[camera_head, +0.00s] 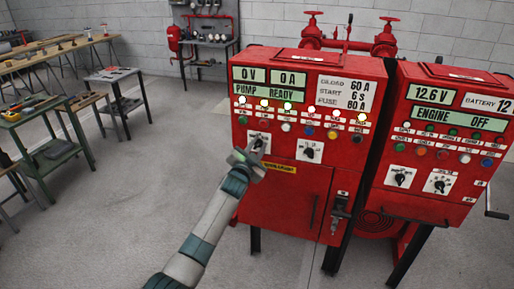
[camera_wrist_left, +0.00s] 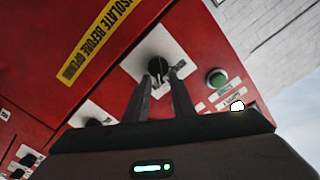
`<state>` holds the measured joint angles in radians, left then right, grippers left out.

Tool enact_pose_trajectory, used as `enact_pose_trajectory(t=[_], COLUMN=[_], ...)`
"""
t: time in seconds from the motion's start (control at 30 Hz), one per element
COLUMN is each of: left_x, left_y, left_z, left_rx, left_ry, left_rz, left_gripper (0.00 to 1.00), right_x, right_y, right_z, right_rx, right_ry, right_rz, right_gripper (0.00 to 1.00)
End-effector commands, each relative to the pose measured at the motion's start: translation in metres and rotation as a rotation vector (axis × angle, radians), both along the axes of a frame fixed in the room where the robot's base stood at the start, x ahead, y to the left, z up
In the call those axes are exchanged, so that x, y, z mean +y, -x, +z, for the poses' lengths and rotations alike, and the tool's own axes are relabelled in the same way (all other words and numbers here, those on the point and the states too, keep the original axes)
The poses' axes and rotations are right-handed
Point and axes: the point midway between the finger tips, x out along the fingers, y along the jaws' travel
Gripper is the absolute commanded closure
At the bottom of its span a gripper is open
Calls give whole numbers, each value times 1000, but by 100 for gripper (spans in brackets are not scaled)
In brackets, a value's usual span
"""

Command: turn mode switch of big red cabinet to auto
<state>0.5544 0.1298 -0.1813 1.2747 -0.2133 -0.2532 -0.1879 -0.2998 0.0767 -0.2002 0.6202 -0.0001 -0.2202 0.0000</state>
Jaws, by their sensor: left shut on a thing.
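The big red cabinet (camera_head: 290,185) stands in the middle of the head view. Its left rotary switch, a black knob on a white plate (camera_head: 259,139), is at my left gripper (camera_head: 256,151). In the left wrist view the black knob (camera_wrist_left: 158,68) sits between the tips of my left gripper (camera_wrist_left: 167,76), which is shut on it. The knob's exact angle and the plate's lettering cannot be read. A second black rotary knob (camera_head: 309,153) on a white plate is to the right on the same cabinet. My right gripper is not in view.
Another red cabinet (camera_head: 430,160) reading "ENGINE OFF" stands close on the right. Lamps and buttons (camera_head: 300,115) line the panel above the switches. A green tool table (camera_head: 45,145) and workbenches are at the left. The floor (camera_head: 130,210) between is clear.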

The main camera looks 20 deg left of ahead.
Motion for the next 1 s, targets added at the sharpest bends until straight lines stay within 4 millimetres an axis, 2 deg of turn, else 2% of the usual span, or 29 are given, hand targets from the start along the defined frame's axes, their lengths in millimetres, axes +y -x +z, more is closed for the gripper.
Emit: enact_pose_trajectory(t=[0.3, 0.83, 0.87, 1.0], left_x=[-2, -3, -3, -3], left_y=[0, 0, 0, 0], left_z=[-4, -4, -4, -4], left_rx=[-4, -3, -3, -4], left_ry=[-168, -202, -202, -201], left_rz=[0, 0, 0, 0], left_gripper=[100, 100, 73, 73], right_x=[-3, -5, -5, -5], right_y=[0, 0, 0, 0], right_z=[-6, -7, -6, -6], right_rx=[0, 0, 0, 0], right_ry=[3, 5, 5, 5], right_rz=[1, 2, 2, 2], right_gripper=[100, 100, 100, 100])
